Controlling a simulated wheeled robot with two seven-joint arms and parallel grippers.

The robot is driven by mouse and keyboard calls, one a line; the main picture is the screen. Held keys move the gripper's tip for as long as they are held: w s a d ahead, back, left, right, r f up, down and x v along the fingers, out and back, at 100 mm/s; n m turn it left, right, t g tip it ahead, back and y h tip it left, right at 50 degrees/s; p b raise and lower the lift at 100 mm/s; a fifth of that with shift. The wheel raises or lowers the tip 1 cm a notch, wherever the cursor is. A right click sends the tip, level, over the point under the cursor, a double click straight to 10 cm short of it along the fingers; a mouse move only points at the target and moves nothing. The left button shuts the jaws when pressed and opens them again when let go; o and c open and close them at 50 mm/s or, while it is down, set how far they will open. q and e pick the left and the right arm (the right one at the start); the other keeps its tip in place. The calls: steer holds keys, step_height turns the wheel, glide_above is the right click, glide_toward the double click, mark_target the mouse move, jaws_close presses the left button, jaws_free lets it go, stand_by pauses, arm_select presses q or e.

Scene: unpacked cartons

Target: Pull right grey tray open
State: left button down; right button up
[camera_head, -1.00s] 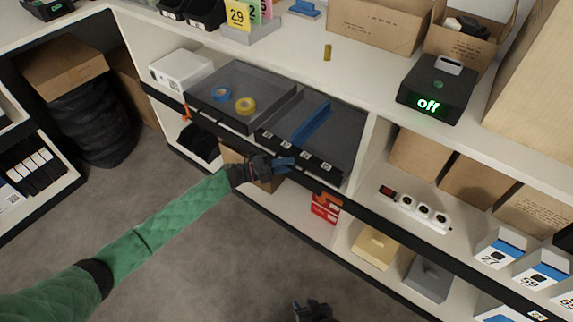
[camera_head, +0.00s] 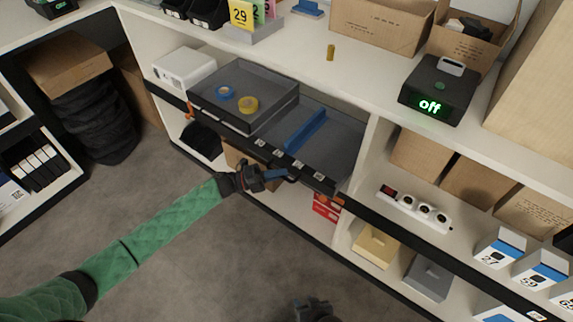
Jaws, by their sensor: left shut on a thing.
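The right grey tray (camera_head: 335,143) juts partly out of the shelf bay, with a blue divider (camera_head: 305,131) in it and white labels along its dark front.
A white box (camera_head: 183,66) stands left of the trays. A black device reading "off" (camera_head: 438,90) and cardboard boxes (camera_head: 378,25) stand on the counter. Red boxes (camera_head: 326,207) sit on the lower shelf. The floor (camera_head: 205,267) before the shelf is clear.

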arm_select(q)
steer(key=s+a+p, duration=0.1)
steer(key=s+a, duration=0.8)
steer(key=s, duration=0.4)
steer(key=shift+s+a, duration=0.15)
steer(key=shift+a, duration=0.15)
steer(key=c, duration=1.5)
jaws_free()
steer(key=s+a+f, duration=0.1)
steer(key=a, duration=0.6)
steer(key=shift+a+b, duration=0.3)
steer(key=shift+b, duration=0.1)
